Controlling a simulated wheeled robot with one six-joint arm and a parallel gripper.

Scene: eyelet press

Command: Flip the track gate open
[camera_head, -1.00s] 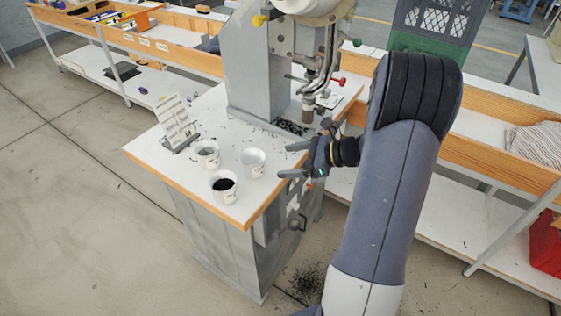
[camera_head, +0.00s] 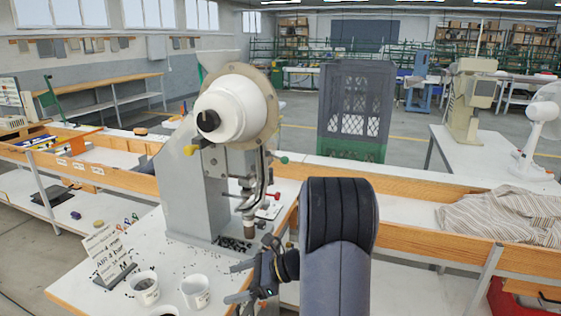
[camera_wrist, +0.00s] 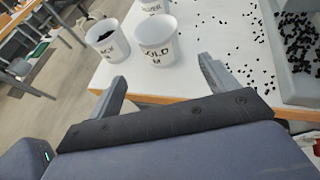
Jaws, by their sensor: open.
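The eyelet press (camera_head: 190,180) stands on a white-topped bench, with a white round hopper (camera_head: 235,108) on top. A curved metal track (camera_head: 262,182) runs down from the hopper to the press head. A red knob (camera_head: 273,195), a green knob (camera_head: 284,160) and a yellow knob (camera_head: 190,150) stick out around it. I cannot tell which part is the track gate or whether it is open. My gripper (camera_head: 238,284) is open and empty, low in front of the press and below the track. In the wrist view its open fingers (camera_wrist: 162,80) point towards white cups at the bench edge.
White cups (camera_head: 196,292) with lettering stand on the bench; one cup (camera_wrist: 107,38) holds dark bits. A sign (camera_head: 108,255) stands to their left. Dark eyelets lie scattered around the press foot (camera_wrist: 295,85). A long wood-edged bench (camera_head: 415,210) runs behind, with a green-and-grey crate (camera_head: 355,110) beyond.

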